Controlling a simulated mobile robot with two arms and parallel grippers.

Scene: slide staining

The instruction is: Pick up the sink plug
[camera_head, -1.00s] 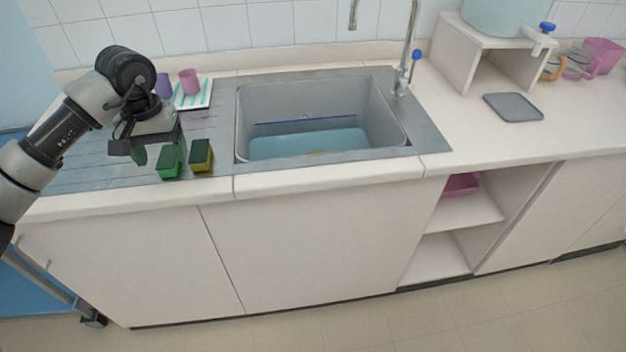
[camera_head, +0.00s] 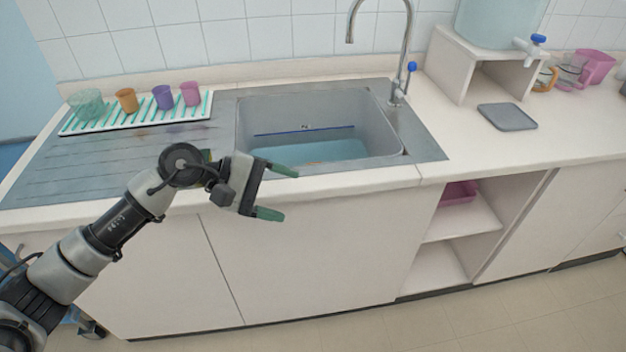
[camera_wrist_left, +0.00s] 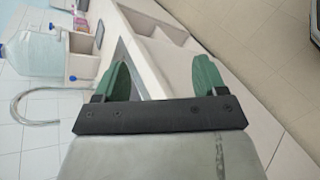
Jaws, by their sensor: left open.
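The grey sink (camera_head: 380,130) is set in the counter and has bluish water in its bottom. My right gripper is not in view.
A striped mat (camera_head: 140,119) with several cups stands at the back left. The faucet (camera_head: 408,50) rises behind the sink. A grey tray (camera_head: 507,117) and a white stand (camera_head: 450,68) with a water container (camera_head: 490,22) are at the right. The front right counter is clear.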

